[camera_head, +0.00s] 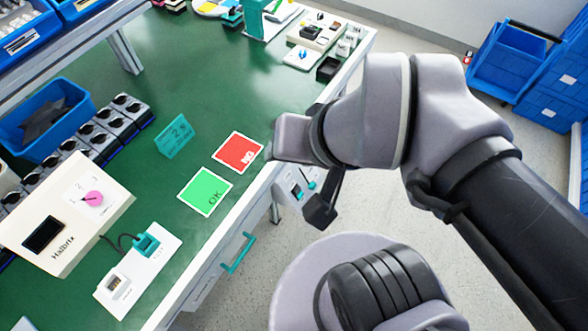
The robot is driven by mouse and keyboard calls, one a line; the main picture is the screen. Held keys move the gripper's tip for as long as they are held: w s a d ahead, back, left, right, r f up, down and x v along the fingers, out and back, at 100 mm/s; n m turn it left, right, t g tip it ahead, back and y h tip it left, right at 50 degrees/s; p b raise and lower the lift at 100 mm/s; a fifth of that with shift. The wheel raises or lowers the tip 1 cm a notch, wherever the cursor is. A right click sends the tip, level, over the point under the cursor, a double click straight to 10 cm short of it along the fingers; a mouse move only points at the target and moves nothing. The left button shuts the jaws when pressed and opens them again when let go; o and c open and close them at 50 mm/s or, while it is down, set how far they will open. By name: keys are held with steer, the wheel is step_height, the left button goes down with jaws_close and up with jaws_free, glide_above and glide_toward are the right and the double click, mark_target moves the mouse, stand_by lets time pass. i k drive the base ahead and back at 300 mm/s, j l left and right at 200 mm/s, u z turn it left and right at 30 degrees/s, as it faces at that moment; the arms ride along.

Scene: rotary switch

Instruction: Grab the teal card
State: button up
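The teal card (174,136) stands tilted upright on the green bench top, left of the red card, with a dark mark like "2" on its face. My arm reaches in from the right, and its end (322,208) is past the bench's right edge, to the right of the teal card and well apart from it. A dark part hangs down there; the fingers cannot be made out clearly, so I cannot tell whether the gripper is open or shut. Nothing is seen held.
A red card (238,152) and a green "OK" card (205,191) lie flat near the bench edge. A cream box with a pink knob (94,198) and a white plate with a teal connector (146,244) sit front left. A blue bin (48,118) stands left. The green bench (215,75) is clear behind.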

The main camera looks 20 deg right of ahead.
mark_target(174, 137)
steer(key=i+u, duration=0.15)
steer(key=u, duration=0.3)
steer(key=i+l+u, duration=0.1)
steer(key=u, duration=0.4)
steer(key=i+l+u, duration=0.15)
steer(key=u, duration=0.3)
steer(key=l+u, duration=0.2)
steer(key=u, duration=0.25)
steer(key=i+l+u, duration=0.1)
steer(key=l+u, duration=0.15)
steer(key=u, duration=0.2)
